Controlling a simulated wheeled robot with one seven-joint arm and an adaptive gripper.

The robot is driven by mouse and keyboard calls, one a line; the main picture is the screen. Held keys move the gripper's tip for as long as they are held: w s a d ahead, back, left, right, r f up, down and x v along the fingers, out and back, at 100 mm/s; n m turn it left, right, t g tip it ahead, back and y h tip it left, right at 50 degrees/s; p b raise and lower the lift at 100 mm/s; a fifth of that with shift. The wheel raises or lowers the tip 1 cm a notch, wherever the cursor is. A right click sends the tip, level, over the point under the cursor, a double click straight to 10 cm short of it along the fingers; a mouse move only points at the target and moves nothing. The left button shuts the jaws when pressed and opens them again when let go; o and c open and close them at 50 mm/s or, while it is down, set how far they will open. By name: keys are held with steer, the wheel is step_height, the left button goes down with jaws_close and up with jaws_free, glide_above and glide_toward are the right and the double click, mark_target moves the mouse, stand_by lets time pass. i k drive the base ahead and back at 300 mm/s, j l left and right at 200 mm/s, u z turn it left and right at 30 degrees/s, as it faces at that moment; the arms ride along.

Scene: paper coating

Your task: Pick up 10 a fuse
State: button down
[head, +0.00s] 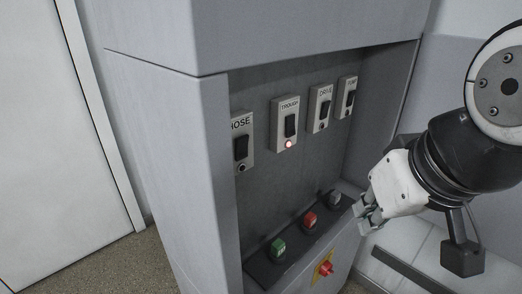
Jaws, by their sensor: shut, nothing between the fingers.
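No fuse shows in the head view. My gripper (367,215) is at the right of the view, in front of the right side of a grey control cabinet (168,150). Its fingers point left and are shut with nothing held. A sloped ledge with a green button (278,247), a red button (310,220) and a grey button (334,198) lies to the left of the fingertips. The fingertips are close to the grey button; I cannot tell whether they touch the ledge.
The cabinet's recess holds switches labelled HOSE (241,145), TROUGH (290,125) with a lit red lamp, DRIVE (320,108), and one more (346,97) at the right. A red knob on a yellow plate (325,268) sits below. Open floor (110,265) lies at left.

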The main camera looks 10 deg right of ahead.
mark_target(310, 219)
steer(key=k+j+z, duration=0.1)
steer(key=j+z, duration=0.2)
steer(key=k+j, duration=0.1)
steer(key=j, duration=0.3)
steer(key=k+j, duration=0.1)
steer(key=j, duration=0.35)
steer(key=k+j+u, duration=0.1)
steer(key=j, duration=0.3)
steer(key=k+j, duration=0.1)
steer(key=j, duration=0.3)
steer(key=k+j, duration=0.1)
steer(key=j, duration=0.35)
steer(key=u, duration=0.05)
